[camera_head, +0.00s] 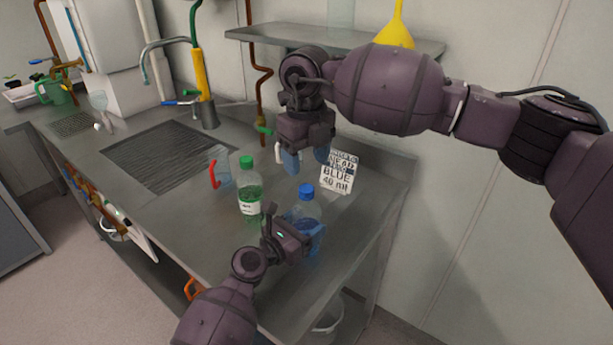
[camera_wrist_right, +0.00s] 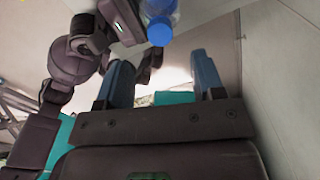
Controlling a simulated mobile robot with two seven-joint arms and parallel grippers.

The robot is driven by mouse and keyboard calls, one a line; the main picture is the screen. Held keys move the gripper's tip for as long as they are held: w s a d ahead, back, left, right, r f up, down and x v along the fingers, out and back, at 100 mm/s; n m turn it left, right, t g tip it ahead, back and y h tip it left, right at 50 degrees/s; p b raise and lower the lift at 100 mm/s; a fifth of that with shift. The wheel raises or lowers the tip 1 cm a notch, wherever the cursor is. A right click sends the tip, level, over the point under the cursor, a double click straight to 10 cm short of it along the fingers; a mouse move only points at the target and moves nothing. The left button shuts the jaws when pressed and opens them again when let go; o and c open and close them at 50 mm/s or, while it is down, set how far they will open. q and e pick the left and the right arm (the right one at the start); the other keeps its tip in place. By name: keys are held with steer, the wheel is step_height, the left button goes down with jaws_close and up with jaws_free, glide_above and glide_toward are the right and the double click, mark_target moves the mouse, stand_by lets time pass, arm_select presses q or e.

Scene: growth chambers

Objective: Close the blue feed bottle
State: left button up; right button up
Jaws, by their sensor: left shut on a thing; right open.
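The blue feed bottle (camera_head: 306,209) stands near the front right of the steel counter, a clear bottle with blue liquid. A blue cap (camera_head: 306,190) sits on its neck; how tight it is I cannot tell. My left gripper (camera_head: 304,236) is shut on the bottle's body from the near side. My right gripper (camera_head: 306,158) is open and empty, behind and above the cap, with its blue fingers pointing down. In the right wrist view the cap (camera_wrist_right: 159,33) and bottle (camera_wrist_right: 160,8) show beyond the open fingers, apart from them.
A green-capped bottle (camera_head: 249,190) stands left of the blue one, with a red-handled clear jug (camera_head: 221,167) behind it. A card (camera_head: 339,172) reading BLUE 40 ml stands at the back right. A sink (camera_head: 165,155) lies to the left; a shelf (camera_head: 270,33) is above.

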steer(key=shift+r, duration=2.7)
arm_select(q)
steer(key=o, duration=1.8)
steer(key=v, duration=1.1)
steer(key=shift+w+p, duration=0.1)
steer(key=shift+p, duration=0.2)
arm_select(e)
steer(key=shift+r, duration=0.4)
steer(key=shift+s+a, duration=0.1)
